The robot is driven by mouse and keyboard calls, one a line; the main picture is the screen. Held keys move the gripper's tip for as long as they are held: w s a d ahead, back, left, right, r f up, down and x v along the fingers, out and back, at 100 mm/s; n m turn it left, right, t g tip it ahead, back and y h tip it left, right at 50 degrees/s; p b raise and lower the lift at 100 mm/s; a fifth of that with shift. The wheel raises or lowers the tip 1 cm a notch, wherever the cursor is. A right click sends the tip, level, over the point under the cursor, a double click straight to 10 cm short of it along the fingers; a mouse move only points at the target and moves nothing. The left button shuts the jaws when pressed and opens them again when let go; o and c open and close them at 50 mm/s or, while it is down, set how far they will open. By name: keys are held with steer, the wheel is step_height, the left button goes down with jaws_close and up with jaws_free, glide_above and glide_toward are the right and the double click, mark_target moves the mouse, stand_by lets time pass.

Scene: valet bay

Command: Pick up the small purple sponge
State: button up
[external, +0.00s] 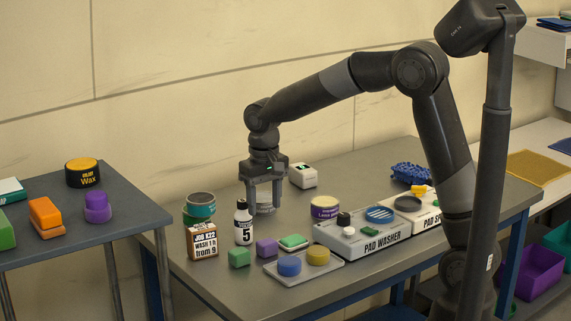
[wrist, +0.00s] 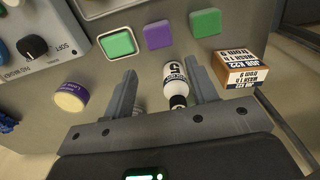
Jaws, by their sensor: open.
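The small purple sponge (external: 266,248) lies on the grey table between a green sponge (external: 239,257) and a green pad on a small dish (external: 293,241). It also shows in the wrist view as a purple square (wrist: 158,35), beyond my fingertips. My gripper (external: 264,208) points down, open, behind the sponge and apart from it. In the wrist view my two fingers (wrist: 160,70) are spread, with the white bottle seen between them. A pale round item (external: 265,203) is partly hidden behind my fingers.
A labelled box (external: 202,241) and teal tin (external: 201,203) are further left. The pad washer (external: 362,236) and a tray (external: 332,273) with blue and yellow pads are to the right. A larger purple piece (external: 97,207) is on the left table.

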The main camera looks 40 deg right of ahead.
glide_above(267, 242)
steer(key=w, duration=0.1)
step_height(267, 242, down, 6)
steer(key=shift+a+r, duration=0.1)
steer(key=shift+r, duration=0.15)
steer(key=f, duration=0.5)
steer(key=shift+s+f, duration=0.3)
steer(key=shift+s, duration=0.1)
steer(key=c, duration=0.7)
